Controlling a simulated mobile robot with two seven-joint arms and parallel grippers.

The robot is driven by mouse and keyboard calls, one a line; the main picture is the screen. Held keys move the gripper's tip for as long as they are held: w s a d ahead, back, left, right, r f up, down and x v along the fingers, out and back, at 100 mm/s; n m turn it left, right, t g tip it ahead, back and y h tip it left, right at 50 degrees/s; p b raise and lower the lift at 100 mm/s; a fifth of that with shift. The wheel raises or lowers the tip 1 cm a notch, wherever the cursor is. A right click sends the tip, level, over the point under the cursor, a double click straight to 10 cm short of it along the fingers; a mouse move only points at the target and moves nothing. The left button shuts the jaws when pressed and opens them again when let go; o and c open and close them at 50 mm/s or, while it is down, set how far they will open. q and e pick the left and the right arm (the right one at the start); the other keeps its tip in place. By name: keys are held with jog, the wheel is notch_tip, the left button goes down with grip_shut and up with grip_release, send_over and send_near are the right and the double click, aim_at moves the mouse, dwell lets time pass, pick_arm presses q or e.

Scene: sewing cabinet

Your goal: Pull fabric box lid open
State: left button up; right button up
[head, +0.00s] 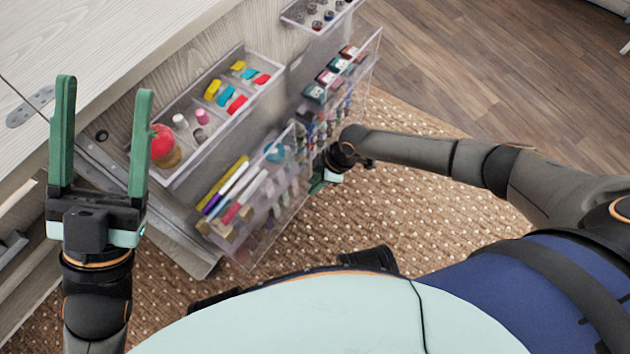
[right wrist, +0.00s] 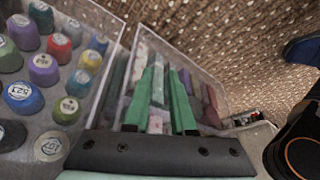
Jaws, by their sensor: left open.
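A clear box (right wrist: 217,101) with folded or rolled fabric pieces shows in the right wrist view; I cannot make out which clear panel is its lid. In the head view, a clear box (head: 247,262) with markers and small coloured rolls hangs low on the cabinet door. My right gripper (head: 318,183) is beside the clear boxes, its fingers mostly hidden in the head view. In the right wrist view its green fingers (right wrist: 166,72) stand apart in front of the fabric, with a gap between them. My left gripper (head: 106,95) is open and empty, left of the pincushion.
A clear bin (right wrist: 50,137) of thread spools is left of the right gripper. A small tray (head: 292,18) is above. The woven rug (head: 420,215) and wood floor (head: 480,60) have free room.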

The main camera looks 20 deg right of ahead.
jog(key=shift+c, duration=1.4)
grip_shut()
jog(key=shift+s+a, duration=0.1)
jog(key=shift+a, duration=0.1)
